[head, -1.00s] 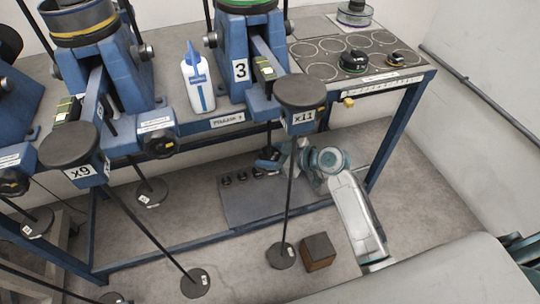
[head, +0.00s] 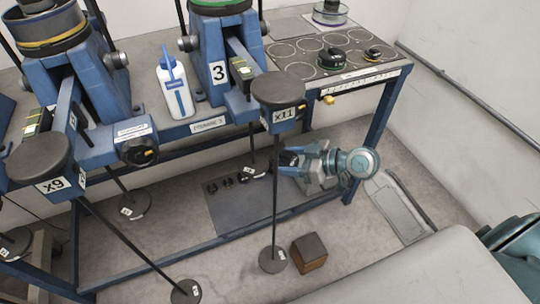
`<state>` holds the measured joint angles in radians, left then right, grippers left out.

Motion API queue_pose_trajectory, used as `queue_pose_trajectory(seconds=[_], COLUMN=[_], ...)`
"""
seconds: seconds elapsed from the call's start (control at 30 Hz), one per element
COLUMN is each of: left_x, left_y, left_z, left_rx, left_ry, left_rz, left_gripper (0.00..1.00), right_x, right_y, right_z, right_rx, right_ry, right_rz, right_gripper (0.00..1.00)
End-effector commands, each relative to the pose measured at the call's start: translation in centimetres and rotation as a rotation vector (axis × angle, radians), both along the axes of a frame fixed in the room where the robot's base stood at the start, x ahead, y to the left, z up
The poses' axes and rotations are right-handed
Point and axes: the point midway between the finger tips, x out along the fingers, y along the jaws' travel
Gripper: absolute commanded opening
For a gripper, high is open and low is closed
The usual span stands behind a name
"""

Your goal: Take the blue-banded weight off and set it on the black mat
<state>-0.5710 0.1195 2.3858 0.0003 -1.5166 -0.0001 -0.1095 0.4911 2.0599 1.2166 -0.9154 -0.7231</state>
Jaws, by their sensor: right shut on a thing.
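My right gripper (head: 287,161) is low under the table, beside the thin rod of the rear hanger (head: 253,172). It is shut on a small dark thing with blue on it, which looks like the blue-banded weight (head: 289,158); the jaws hide much of it. A dark grey mat (head: 240,212), likely the black mat, lies on the floor below and to the left of the gripper. Several small black weights stand in a row along its far edge. My left gripper is not in view.
The lever marked x11 (head: 278,92) hangs a long rod with a round foot (head: 272,259) in front of the mat. A brown block (head: 309,252) stands beside that foot. A blue table leg (head: 372,150) is right of the gripper. The mat's near part is clear.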

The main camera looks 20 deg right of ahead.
Motion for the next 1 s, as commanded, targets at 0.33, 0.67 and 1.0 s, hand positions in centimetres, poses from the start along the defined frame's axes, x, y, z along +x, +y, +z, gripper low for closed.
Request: queue_pose_trajectory(seconds=[0.33,0.67,1.0], left_x=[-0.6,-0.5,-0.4], left_y=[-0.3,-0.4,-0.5], left_z=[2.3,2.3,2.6], left_rx=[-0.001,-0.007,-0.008], left_ry=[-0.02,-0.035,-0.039], left_rz=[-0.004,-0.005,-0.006], left_gripper=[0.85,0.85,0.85], right_x=[-3.8,-5.2,-5.4], right_y=[-4.0,-5.6,-5.8], right_z=[-0.1,0.1,0.7], right_rx=[-0.006,0.0,0.002], right_ry=[0.001,0.0,-0.003], right_rz=[0.003,0.001,0.0], right_gripper=[0.25,0.25,0.25])
